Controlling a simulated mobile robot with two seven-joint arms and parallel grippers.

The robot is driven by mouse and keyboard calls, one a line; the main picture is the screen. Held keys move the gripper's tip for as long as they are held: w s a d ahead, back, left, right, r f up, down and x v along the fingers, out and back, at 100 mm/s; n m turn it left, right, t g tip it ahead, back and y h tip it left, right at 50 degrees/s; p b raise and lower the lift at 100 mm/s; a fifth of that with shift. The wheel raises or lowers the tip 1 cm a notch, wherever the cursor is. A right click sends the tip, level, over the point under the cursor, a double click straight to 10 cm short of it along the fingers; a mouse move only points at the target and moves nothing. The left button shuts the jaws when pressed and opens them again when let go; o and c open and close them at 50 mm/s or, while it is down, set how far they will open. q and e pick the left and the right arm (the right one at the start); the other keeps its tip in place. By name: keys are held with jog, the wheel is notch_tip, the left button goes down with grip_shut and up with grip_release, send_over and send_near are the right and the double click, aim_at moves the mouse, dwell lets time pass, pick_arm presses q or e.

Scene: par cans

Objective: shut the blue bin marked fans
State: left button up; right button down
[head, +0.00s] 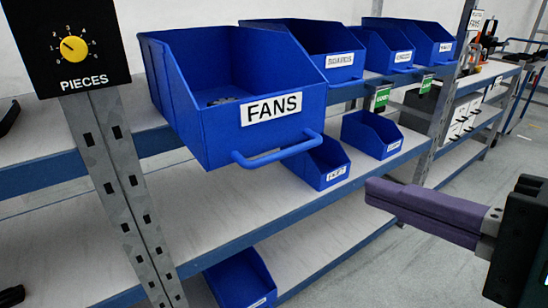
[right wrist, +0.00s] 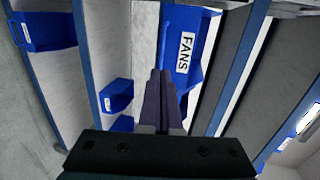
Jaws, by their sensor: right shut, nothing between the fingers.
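The blue bin marked FANS (head: 222,128) sits on the upper shelf and juts out past its front edge, with its handle (head: 278,150) toward me. A few small dark things lie inside it. My right gripper (head: 376,192) has purple fingers and is shut and empty. It is in front of the shelves, to the right of and lower than the bin's handle, apart from it. In the right wrist view the FANS bin (right wrist: 190,45) is beyond the shut fingers (right wrist: 158,82), and they overlap its left edge in the picture. My left gripper is not identifiable.
Other blue bins (head: 340,62) stand in a row to the right on the same shelf. Smaller blue bins (head: 372,134) are on the shelf below. A grey upright post (head: 122,185) with a PIECES dial panel (head: 68,45) is left of the bin. The floor (head: 350,275) before the shelves is clear.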

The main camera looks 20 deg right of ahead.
jog(key=d, duration=0.1)
send_near(291, 153)
jog(key=shift+h, duration=0.3)
jog(key=x, duration=0.2)
jog(key=b+x, duration=0.1)
jog(key=x, duration=0.2)
jog(key=shift+w+a, duration=0.2)
jog(key=shift+a, duration=0.15)
pick_arm(q)
jog(key=shift+w+f, duration=0.1)
jog(key=shift+f, duration=0.45)
pick_arm(e)
jog(key=shift+w+a+f, duration=0.2)
jog(key=shift+w, duration=0.35)
